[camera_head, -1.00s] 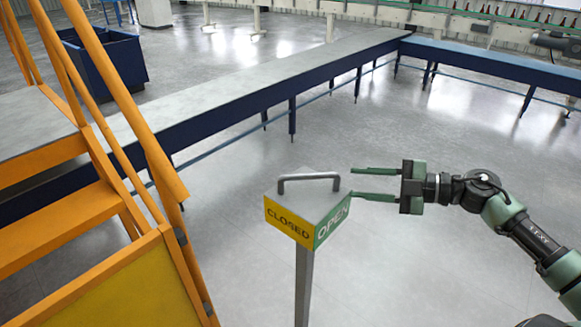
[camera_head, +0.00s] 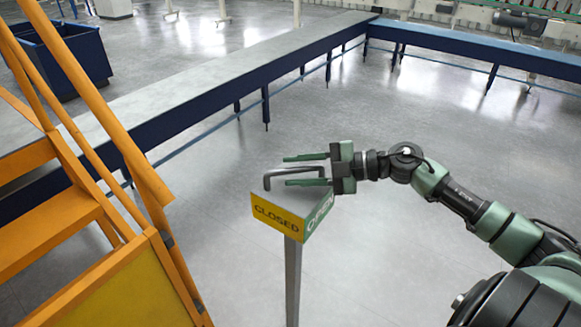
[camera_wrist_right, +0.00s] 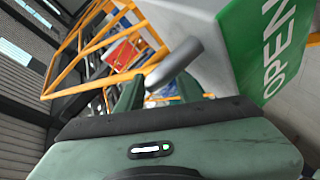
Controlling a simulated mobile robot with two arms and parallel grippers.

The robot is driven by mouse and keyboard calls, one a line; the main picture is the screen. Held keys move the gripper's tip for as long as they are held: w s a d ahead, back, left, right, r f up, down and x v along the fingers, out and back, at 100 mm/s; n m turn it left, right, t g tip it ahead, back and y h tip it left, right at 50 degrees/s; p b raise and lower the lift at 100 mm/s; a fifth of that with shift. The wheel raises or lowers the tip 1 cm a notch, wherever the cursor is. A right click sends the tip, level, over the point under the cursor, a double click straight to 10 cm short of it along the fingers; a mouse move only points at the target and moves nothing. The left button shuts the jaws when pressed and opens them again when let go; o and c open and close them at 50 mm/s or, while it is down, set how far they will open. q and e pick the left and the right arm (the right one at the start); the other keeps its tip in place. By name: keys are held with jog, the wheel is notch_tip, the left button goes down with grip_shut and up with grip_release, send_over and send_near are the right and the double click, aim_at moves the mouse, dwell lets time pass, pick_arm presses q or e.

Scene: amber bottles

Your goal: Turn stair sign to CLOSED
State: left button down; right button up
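The stair sign (camera_head: 276,214) is a box-shaped head on a grey post, with a yellow CLOSED face to the left and a green OPEN face to the right. A grey bar handle (camera_head: 267,180) stands on its top. My right gripper (camera_head: 286,171) is open at the handle, its two fingers pointing left, one on the far side and one on the near side. In the right wrist view the handle (camera_wrist_right: 175,66) shows as a grey bar by the fingers, and the green OPEN face (camera_wrist_right: 268,50) is at upper right. Contact cannot be told. My left gripper is not in view.
Orange stairs with a handrail (camera_head: 100,110) stand close on the left of the sign. A long low conveyor (camera_head: 235,80) with a blue side runs behind it. A blue bin (camera_head: 68,58) is at the upper left. The grey floor right of the sign is clear.

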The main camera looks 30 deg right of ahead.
jog(key=shift+w+a+f, duration=0.15)
jog(key=shift+w+a, duration=0.25)
jog(key=shift+a, duration=0.05)
jog(key=shift+c, duration=0.4)
grip_shut()
dwell(0.9)
